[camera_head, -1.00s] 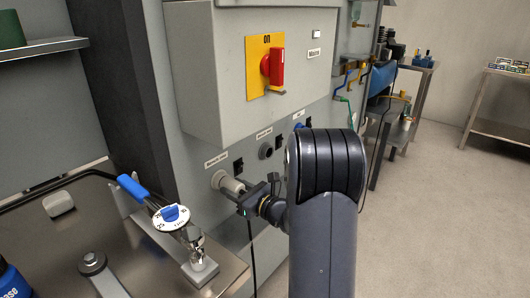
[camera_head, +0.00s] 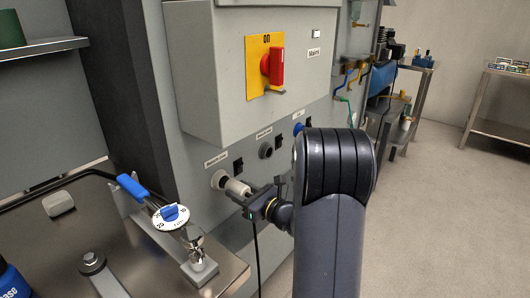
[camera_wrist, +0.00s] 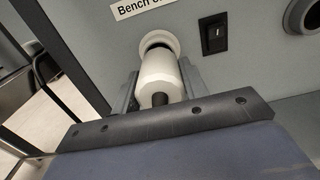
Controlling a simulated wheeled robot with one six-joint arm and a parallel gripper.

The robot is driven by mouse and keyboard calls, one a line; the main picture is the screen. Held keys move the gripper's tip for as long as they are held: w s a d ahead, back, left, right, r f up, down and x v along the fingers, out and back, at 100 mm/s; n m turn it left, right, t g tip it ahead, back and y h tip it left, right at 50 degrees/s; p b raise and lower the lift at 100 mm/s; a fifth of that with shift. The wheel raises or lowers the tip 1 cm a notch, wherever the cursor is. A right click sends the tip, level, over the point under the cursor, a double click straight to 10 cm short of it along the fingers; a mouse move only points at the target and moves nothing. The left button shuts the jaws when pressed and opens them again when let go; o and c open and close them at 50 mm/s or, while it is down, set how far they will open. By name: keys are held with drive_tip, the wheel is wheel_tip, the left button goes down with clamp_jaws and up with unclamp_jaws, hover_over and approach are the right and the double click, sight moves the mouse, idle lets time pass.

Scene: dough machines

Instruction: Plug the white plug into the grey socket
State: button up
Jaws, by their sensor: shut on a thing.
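The white plug (camera_head: 237,187) is in my gripper (camera_head: 247,194), just in front of the grey panel. In the wrist view the plug (camera_wrist: 158,72) sits between the two fingers of my gripper (camera_wrist: 160,88), which are shut on it. The pale grey round socket (camera_head: 218,179) is directly behind the plug. In the wrist view the socket (camera_wrist: 159,38) shows a light rim and a dark opening, partly covered by the plug. The plug looks apart from the socket, with its front end near the opening. Its pins are hidden.
A black rocker switch (camera_wrist: 214,34) is right of the socket, and another dark round socket (camera_head: 266,150) lies further right. A box with a red switch (camera_head: 275,67) juts out above. A steel bench with a blue-handled lever (camera_head: 133,187) is at left. A dark cable (camera_head: 256,260) hangs below the plug.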

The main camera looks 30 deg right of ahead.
drive_tip(key=shift+s+d, duration=0.2)
drive_tip(key=shift+s, duration=0.35)
drive_tip(key=v, duration=0.6)
drive_tip(key=shift+s, duration=0.1)
idle(0.3)
